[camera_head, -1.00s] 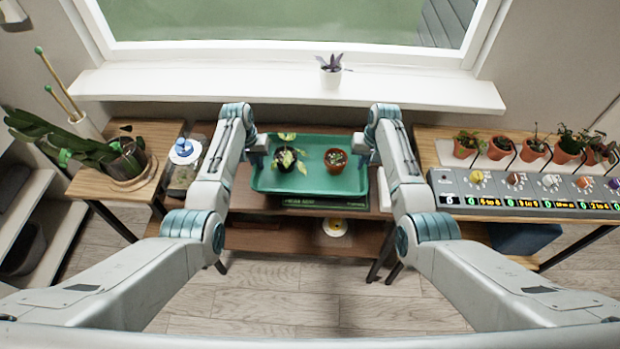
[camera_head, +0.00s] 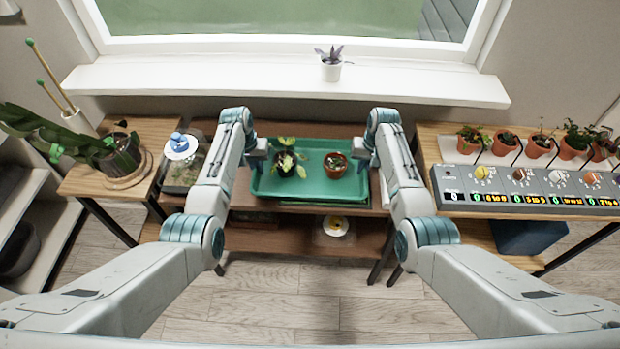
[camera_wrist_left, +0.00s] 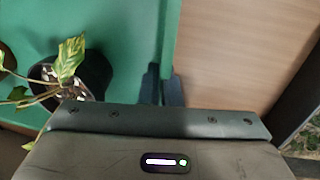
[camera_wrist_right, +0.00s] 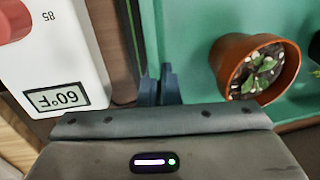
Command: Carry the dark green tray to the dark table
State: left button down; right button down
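The green tray (camera_head: 312,184) sits between my grippers in the head view, roughly level, over the brown middle table (camera_head: 300,129). That table is darker than the side tables. The tray holds a leafy plant in a black pot (camera_head: 286,167) and a small plant in a terracotta pot (camera_head: 335,168). My left gripper (camera_wrist_left: 161,86) is shut on the tray's left rim. My right gripper (camera_wrist_right: 159,86) is shut on its right rim. I cannot tell whether the tray touches what lies below it.
A light wooden table (camera_head: 90,178) at left bears a potted cactus (camera_head: 120,155). A glass container with a blue-and-white lid (camera_head: 180,147) is beside my left arm. A control panel (camera_head: 520,187) and several potted plants are at right. A windowsill (camera_head: 250,85) runs behind.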

pick_arm(q)
jog(key=shift+f, duration=0.4)
pick_arm(e)
jog(key=shift+f, duration=0.4)
pick_arm(q)
jog(key=c, duration=1.6)
grip_release()
jog(key=shift+r, duration=0.1)
jog(key=shift+c, duration=0.2)
pick_arm(e)
jog(key=c, duration=1.6)
grip_release()
jog(key=shift+r, duration=0.1)
jog(key=shift+c, duration=0.2)
jog(key=shift+r, duration=0.1)
pick_arm(q)
notch_tip(320, 180, up, 12)
jog(key=a, duration=0.1)
jog(key=shift+a, duration=0.4)
pick_arm(e)
notch_tip(320, 180, up, 12)
jog(key=d, duration=0.1)
jog(key=shift+d, duration=0.4)
jog(key=shift+s+f, duration=0.1)
jog(key=shift+f, duration=0.15)
